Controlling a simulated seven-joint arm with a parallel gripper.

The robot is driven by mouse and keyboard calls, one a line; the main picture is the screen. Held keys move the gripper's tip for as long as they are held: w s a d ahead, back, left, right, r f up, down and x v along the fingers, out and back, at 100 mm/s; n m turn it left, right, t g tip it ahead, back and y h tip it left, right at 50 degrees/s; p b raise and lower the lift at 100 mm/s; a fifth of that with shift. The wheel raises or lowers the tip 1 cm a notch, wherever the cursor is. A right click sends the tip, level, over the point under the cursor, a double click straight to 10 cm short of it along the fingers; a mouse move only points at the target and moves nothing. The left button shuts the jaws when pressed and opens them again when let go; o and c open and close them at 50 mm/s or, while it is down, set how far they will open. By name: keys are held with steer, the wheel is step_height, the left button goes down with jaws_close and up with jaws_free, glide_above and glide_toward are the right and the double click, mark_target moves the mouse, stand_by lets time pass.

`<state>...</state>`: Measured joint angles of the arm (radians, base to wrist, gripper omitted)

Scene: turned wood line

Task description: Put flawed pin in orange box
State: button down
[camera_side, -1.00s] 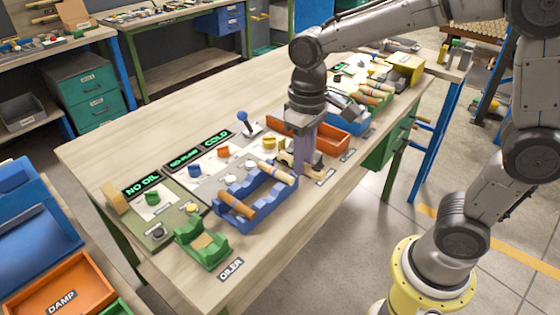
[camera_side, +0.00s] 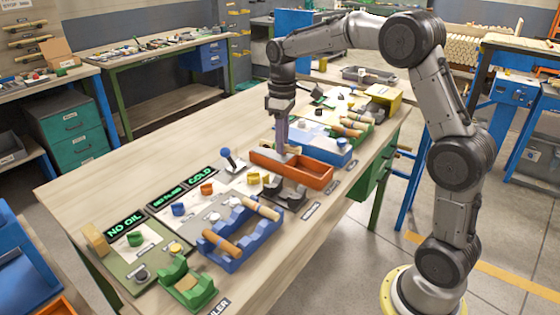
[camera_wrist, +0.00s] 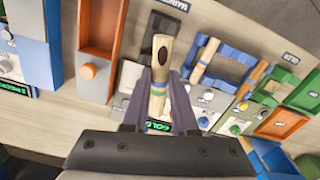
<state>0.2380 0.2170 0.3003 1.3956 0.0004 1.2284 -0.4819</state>
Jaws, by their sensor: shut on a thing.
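My gripper (camera_side: 284,147) is shut on a pale wooden pin. In the wrist view the pin (camera_wrist: 158,78) stands out between the fingertips (camera_wrist: 159,85), with a dark oval spot near its far end. The orange box (camera_side: 318,175) is a long open tray. In the wrist view the orange box (camera_wrist: 82,45) lies left of the pin.
A dark cradle (camera_side: 284,193) in front of the orange box looks empty. A blue rack (camera_side: 236,262) holds two pins. Another green rack (camera_side: 366,129) with pins stands farther back.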

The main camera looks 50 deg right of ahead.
steer(key=s+d+f+m, duration=0.1)
steer(key=d+f+m, duration=0.35)
steer(key=d, duration=0.85)
steer(key=shift+n, duration=0.85)
steer(key=shift+d+f, duration=0.1)
steer(key=shift+f, duration=3.25)
steer(key=c, duration=0.6)
jaws_free()
steer(key=shift+r, duration=0.1)
steer(key=shift+r, duration=2.9)
